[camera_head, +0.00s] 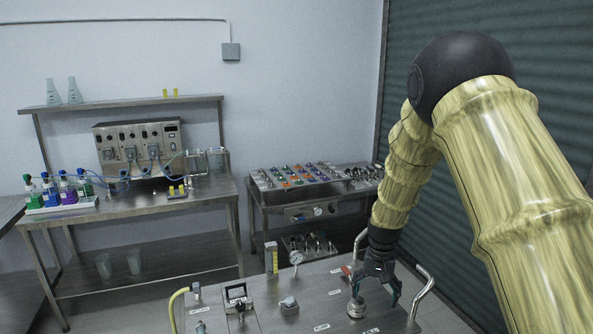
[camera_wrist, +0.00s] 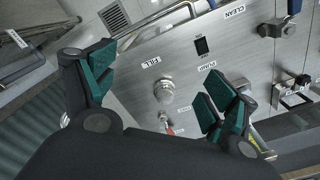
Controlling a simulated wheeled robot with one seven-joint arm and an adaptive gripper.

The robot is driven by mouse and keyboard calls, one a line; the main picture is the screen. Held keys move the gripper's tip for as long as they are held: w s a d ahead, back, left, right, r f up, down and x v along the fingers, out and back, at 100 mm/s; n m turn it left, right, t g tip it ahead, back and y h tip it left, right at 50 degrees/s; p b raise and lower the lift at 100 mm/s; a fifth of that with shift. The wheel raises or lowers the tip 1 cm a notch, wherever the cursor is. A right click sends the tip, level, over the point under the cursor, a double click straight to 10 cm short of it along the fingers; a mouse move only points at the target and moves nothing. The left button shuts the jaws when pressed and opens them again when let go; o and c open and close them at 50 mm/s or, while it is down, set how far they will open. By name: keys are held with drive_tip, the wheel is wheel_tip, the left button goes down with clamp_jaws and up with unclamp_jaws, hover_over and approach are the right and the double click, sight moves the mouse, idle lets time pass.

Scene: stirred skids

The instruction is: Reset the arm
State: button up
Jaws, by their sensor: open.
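My arm reaches in from the right in the head view, and my gripper (camera_head: 376,283) hangs at its end over the metal skid panel (camera_head: 262,318). In the wrist view my gripper (camera_wrist: 158,90) is open, its two green-padded fingers spread wide with nothing between them. A round metal fitting (camera_wrist: 165,90) marked FILL lies on the panel below, in the gap between the fingers. It also shows under the gripper in the head view (camera_head: 356,308). A small red-handled valve (camera_wrist: 168,128) sits close to the fitting.
The panel carries a gauge (camera_head: 296,258), a latch-like handle (camera_head: 237,293), a black switch (camera_wrist: 201,45) and a curved rail (camera_head: 425,283). A cart with coloured parts (camera_head: 300,176) and a bench with bottles (camera_head: 62,190) stand behind. The air above the panel's left is clear.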

drive_tip(key=s+d+f+b, duration=0.1)
drive_tip(key=s+f, duration=0.5)
drive_tip(key=f, duration=0.3)
drive_tip(key=s+f+n+b, duration=0.1)
drive_tip(key=s+f+b, duration=0.1)
drive_tip(key=s+f, duration=0.45)
drive_tip(key=s+d+f+b, duration=0.1)
drive_tip(key=s+f, duration=0.3)
drive_tip(key=f, duration=0.6)
drive_tip(key=s+a+f+n+b, duration=0.1)
drive_tip(key=s+f, duration=0.5)
drive_tip(key=s, duration=0.8)
drive_tip(key=s+f+n+b, duration=0.1)
drive_tip(key=s+f+b, duration=0.3)
drive_tip(key=s, duration=1.1)
wheel_tip(320, 180, down, 3)
drive_tip(key=shift+a+f+n+b, duration=0.2)
drive_tip(key=shift+a+n+b, duration=0.1)
drive_tip(key=shift+a, duration=0.05)
